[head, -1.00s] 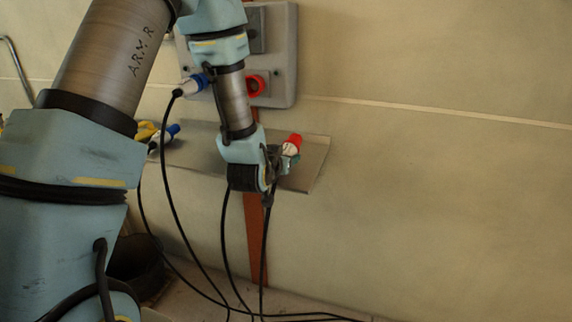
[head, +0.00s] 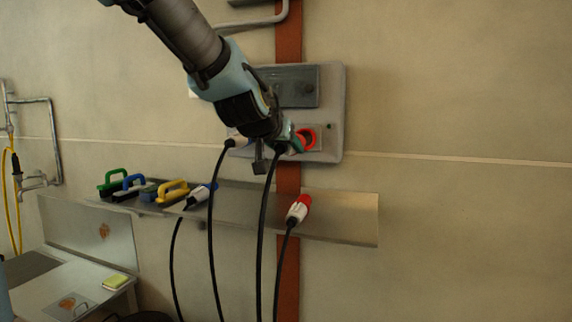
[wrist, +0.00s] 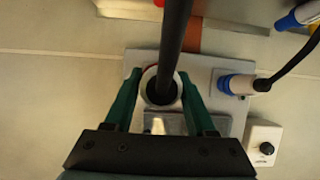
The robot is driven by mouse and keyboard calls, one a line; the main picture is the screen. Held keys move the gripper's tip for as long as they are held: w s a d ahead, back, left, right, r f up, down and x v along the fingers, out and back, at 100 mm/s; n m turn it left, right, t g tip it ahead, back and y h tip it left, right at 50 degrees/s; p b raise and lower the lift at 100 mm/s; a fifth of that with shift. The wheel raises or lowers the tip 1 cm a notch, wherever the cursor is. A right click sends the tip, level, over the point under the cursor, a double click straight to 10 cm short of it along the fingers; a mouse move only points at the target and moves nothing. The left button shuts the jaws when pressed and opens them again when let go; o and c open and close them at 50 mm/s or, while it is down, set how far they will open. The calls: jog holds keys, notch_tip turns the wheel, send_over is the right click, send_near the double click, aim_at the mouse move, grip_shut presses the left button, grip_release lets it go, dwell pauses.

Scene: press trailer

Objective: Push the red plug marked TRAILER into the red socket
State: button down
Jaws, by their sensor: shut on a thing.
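My gripper (head: 284,142) is at the wall panel, beside the visible red socket (head: 307,138). In the wrist view its two green fingers (wrist: 158,98) are shut on a pale plug (wrist: 148,84), with its black cable running towards the camera. A little red shows at the plug's far edge. No marking on it is readable, and its front end is hidden, so I cannot tell whether it touches or enters the socket. Another red-and-white plug (head: 298,208) rests on the metal shelf (head: 350,215) below, its marking also unreadable.
A blue plug (wrist: 238,84) sits at the panel (head: 333,100) beside my gripper. Another blue plug (head: 202,193) lies on the shelf near several coloured-handled brushes (head: 172,190). Black cables hang below. A white knob box (wrist: 264,140) is on the wall. The right wall is clear.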

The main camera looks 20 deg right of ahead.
jog(key=shift+w+d, duration=1.6)
jog(key=shift+w, duration=0.1)
jog(key=shift+w+d+p, duration=1.25)
jog(key=shift+w+d, duration=0.75)
jog(key=shift+w, duration=0.15)
dwell(1.3)
jog(key=shift+c, duration=0.7)
grip_release()
jog(key=shift+a, duration=0.1)
